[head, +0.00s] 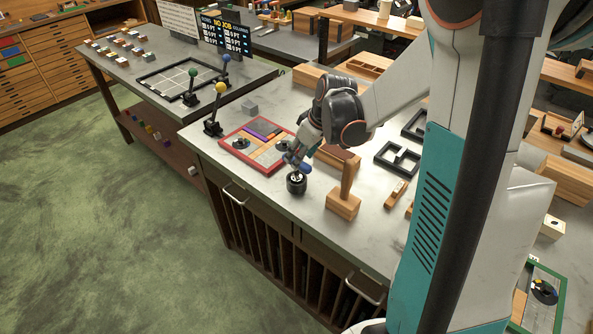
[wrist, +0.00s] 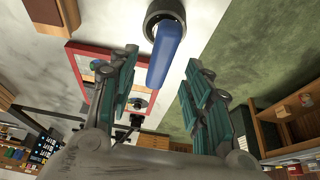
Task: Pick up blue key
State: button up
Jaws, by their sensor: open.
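The blue key (wrist: 166,52) is a long blue piece that rises from a round black holder (wrist: 166,12) in the wrist view. In the head view the black holder (head: 296,184) stands on the grey bench top, and a bit of blue (head: 305,168) shows just above it. My gripper (wrist: 162,62) is open, with one teal-padded finger on each side of the key. The fingers look apart from the key, with a gap on both sides. In the head view my gripper (head: 298,156) is directly above the holder and hides part of the key.
A red-framed tray (head: 236,150) with coloured bars lies left of the holder. A wooden stand with an upright post (head: 345,190) is close on the right. Black levers with yellow (head: 218,90), green and blue knobs stand further left. Black frames (head: 397,160) lie to the right.

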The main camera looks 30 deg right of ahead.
aim_at(297, 173)
jog(key=b+x, duration=0.1)
jog(key=x, duration=0.4)
jog(key=shift+s+d+f+b, duration=0.1)
jog(key=shift+f+b, duration=0.05)
jog(key=shift+b, duration=0.25)
jog(key=shift+c, duration=0.2)
grip_shut()
